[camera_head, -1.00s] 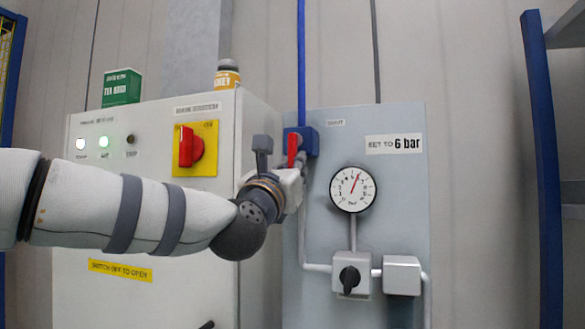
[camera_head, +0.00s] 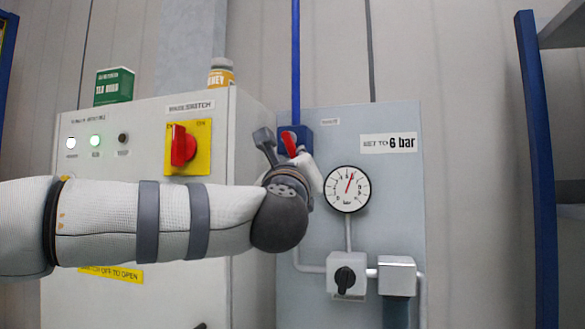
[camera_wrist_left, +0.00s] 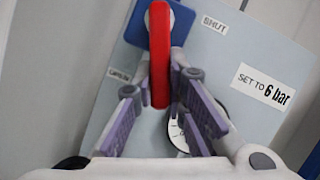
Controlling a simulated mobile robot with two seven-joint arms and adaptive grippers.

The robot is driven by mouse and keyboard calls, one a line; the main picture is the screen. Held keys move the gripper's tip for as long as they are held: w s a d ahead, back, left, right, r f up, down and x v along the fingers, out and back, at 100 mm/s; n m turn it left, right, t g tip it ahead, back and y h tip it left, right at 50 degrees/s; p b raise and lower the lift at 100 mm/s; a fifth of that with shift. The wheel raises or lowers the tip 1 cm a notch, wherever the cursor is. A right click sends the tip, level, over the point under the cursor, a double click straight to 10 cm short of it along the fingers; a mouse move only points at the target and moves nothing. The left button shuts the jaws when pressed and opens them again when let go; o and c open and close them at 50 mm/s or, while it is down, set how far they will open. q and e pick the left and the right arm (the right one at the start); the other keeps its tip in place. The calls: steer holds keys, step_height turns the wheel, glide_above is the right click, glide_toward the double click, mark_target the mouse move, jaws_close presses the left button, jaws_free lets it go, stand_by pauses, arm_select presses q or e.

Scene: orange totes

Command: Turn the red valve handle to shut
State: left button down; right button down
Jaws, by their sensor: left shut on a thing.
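The red valve handle (camera_head: 289,144) sits on a blue valve body (camera_head: 306,136) at the top left of the grey panel. It slants, its lower end leaning right. My left gripper (camera_wrist_left: 163,85) is shut on the handle, with a purple-padded finger on each side of it in the left wrist view, where the red handle (camera_wrist_left: 160,40) runs up between them. A SHUT label (camera_wrist_left: 215,24) is right of the valve. A second small label (camera_wrist_left: 119,76) is left of the handle, hard to read. My wrist hides part of the grip in the head view. My right gripper is not in view.
A round gauge (camera_head: 347,189) and a box with a black knob (camera_head: 346,277) are on the panel, below and right of the valve. A cabinet with a red rotary switch (camera_head: 183,145) stands left, close to my left arm. A blue post (camera_head: 541,180) is at the right.

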arm_select(q)
steer(key=shift+d+r+n+y, duration=0.15)
steer(key=shift+n+y, duration=0.25)
steer(key=shift+n, duration=0.4)
steer(key=shift+d+n+y, duration=0.25)
steer(key=shift+n+y, duration=0.15)
steer(key=shift+n, duration=0.4)
steer(key=shift+s+d, duration=0.1)
steer(key=c, duration=1.6)
jaws_free()
steer(key=shift+r, duration=0.1)
steer(key=v, duration=1.2)
steer(key=shift+r, duration=0.2)
steer(key=shift+s, duration=0.1)
